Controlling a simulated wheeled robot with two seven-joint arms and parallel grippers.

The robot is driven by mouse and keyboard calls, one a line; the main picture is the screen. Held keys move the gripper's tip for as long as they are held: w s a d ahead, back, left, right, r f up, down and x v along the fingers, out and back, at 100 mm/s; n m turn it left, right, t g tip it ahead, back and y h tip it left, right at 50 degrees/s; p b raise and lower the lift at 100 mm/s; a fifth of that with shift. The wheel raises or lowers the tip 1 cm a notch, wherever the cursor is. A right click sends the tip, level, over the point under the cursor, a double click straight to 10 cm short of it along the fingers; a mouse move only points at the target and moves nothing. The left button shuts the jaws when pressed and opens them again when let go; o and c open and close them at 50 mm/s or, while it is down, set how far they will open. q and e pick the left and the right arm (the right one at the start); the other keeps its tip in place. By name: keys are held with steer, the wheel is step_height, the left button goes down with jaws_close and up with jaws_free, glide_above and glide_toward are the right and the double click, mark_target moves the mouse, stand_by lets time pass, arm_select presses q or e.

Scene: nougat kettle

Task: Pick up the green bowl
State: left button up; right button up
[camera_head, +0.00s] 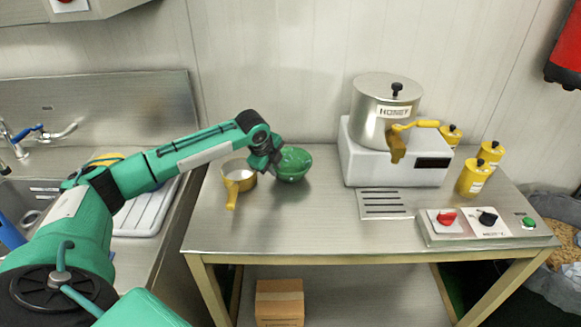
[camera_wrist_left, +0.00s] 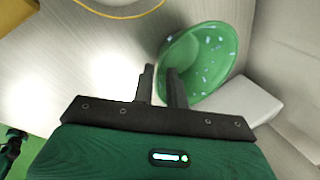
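The green bowl (camera_head: 293,163) is near the back of the steel table, to the right of a yellow-handled pan. It looks about upright; I cannot tell whether its base touches the table. My left gripper (camera_head: 276,166) comes in from the left at the bowl's near-left rim. In the left wrist view, the speckled bowl (camera_wrist_left: 210,62) has its left wall between the two close-set fingers (camera_wrist_left: 160,72), and the gripper looks shut on it. One finger is inside the bowl, the other outside. My right gripper is not in view.
The pan (camera_head: 240,180) stands just left of the bowl. A white machine (camera_head: 390,165) with a steel kettle (camera_head: 384,110) stands to the right. Yellow bottles (camera_head: 472,180) and a switch panel (camera_head: 485,225) are farther right. The table's front middle is clear.

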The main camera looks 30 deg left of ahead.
mark_target(283, 181)
arm_select(q)
steer(key=shift+w+f, duration=0.2)
steer(key=shift+f, duration=0.15)
steer(key=shift+w+d+f+p, duration=0.25)
steer(key=shift+f+p, duration=0.15)
steer(key=shift+f, duration=0.15)
steer(key=p+x, duration=0.1)
steer(key=x, duration=0.2)
steer(key=shift+w+d+f, duration=0.1)
steer(key=shift+w+f, duration=0.05)
steer(key=shift+f, duration=0.35)
jaws_close()
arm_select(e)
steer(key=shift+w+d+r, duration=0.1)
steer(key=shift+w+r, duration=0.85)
arm_select(q)
steer(key=shift+r, duration=0.15)
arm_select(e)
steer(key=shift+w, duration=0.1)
